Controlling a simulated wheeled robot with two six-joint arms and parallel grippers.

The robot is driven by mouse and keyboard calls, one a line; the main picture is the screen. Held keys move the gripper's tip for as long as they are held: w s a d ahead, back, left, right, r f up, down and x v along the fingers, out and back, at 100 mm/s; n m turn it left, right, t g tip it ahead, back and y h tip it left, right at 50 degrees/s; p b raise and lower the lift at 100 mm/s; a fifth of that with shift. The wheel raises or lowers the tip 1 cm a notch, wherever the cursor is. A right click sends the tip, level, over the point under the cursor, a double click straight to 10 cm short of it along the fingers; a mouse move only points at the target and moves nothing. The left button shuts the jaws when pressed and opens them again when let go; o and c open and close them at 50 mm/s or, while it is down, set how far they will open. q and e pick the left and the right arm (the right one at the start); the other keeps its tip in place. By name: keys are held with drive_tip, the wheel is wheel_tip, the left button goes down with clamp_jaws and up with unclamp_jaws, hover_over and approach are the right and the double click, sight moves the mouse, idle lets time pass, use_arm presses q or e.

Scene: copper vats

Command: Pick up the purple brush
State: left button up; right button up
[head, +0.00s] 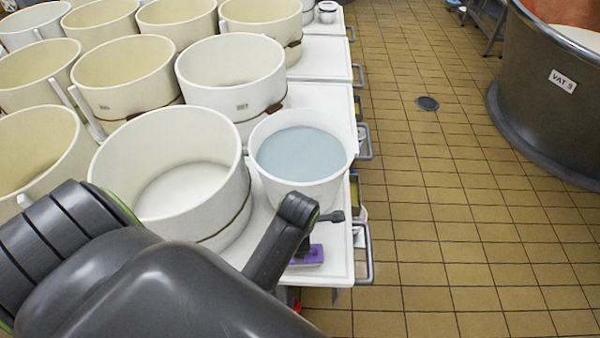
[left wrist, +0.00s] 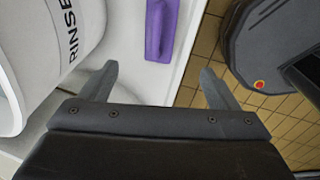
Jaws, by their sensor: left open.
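The purple brush (head: 313,256) lies on the white table top near its front right corner, partly hidden behind my left arm in the head view. In the left wrist view the purple brush (left wrist: 161,32) lies lengthwise beyond the fingertips, running out of the top of the picture. My left gripper (head: 320,231) is over the table's corner beside the brush. In the left wrist view its two fingers (left wrist: 157,80) are spread wide with nothing between them, and the brush is a little ahead of the gap. My right gripper is not in view.
A white bucket of pale blue liquid (head: 301,152), marked RINSE in the left wrist view (left wrist: 40,60), stands close to the brush. Several cream tubs (head: 170,225) crowd the tables to the left. A metal rail (head: 366,255) edges the table. Tiled floor (head: 440,210) on the right is open, up to a grey vat (head: 545,110).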

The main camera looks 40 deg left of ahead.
use_arm(q)
drive_tip(key=f, duration=0.3)
drive_tip(key=w+a+f, duration=0.1)
drive_tip(key=f, duration=0.3)
drive_tip(key=f+b, duration=0.1)
drive_tip(key=f, duration=0.3)
drive_tip(key=shift+w+a, duration=0.2)
drive_tip(key=shift+w, duration=0.15)
drive_tip(key=f, duration=0.2)
drive_tip(key=w+f, duration=0.1)
drive_tip(key=f, duration=0.1)
drive_tip(key=shift+d, duration=0.1)
drive_tip(key=shift+w+f, duration=0.1)
drive_tip(key=shift+f, duration=0.5)
drive_tip(key=c, duration=1.2)
